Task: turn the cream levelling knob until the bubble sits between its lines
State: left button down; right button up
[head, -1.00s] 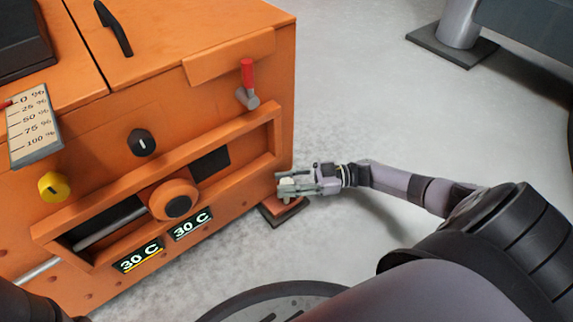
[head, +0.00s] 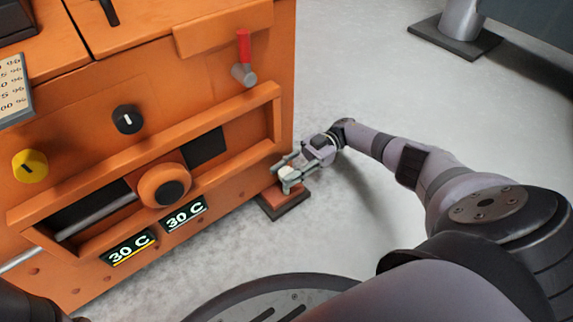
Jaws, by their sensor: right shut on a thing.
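My right gripper (head: 289,176) reaches in from the right, low beside the orange machine's right corner. It is shut on the small cream levelling knob (head: 287,173), which sits above the machine's corner foot (head: 284,202). The fingers partly cover the knob. I cannot make out a bubble or its lines in the head view. My left gripper is not in view.
The orange machine (head: 75,120) carries a black knob (head: 127,119), a yellow knob (head: 30,166), a red-handled lever (head: 243,58) and two displays reading 30 C (head: 184,213). Grey floor (head: 345,80) is clear to the right. A grey post on a dark foot (head: 455,40) stands at the back right.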

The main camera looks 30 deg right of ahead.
dwell(0.3)
jog(key=o, duration=1.1)
jog(key=shift+m+t, duration=0.3)
jog(key=shift+t, duration=0.1)
